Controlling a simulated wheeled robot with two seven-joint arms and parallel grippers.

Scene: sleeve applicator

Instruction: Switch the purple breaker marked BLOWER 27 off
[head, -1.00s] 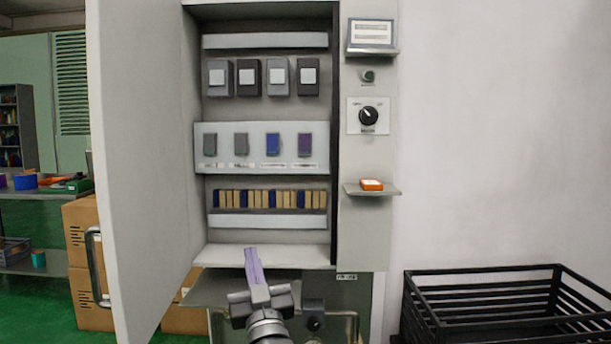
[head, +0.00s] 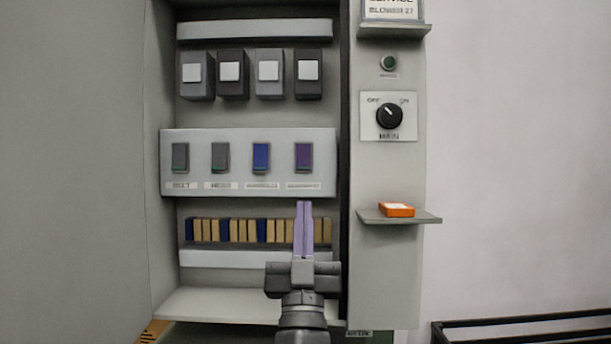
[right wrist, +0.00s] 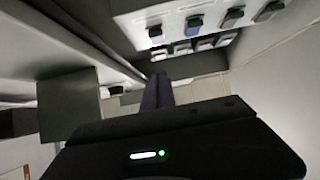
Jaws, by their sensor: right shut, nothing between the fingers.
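The purple breaker (head: 303,157) is the rightmost switch on the white breaker panel (head: 262,189) inside the open cabinet. The label under it is too blurred to read, and its switch position is unclear. My right gripper (head: 304,206) is shut and empty, its purple fingers pointing up just below that breaker and panel, apart from the breaker. In the right wrist view the fingers (right wrist: 157,92) point toward the panel, where the leftmost switch (right wrist: 155,32) appears to be the purple one. My left gripper is not in view.
A blue breaker (head: 261,157) and two grey ones sit to the left. A card (head: 391,10) reads BLOWER 27 above a green button (head: 389,63) and a MAIN knob (head: 389,116). An orange block (head: 397,210) lies on a small shelf (head: 366,217). The cabinet door (head: 70,170) stands open at left.

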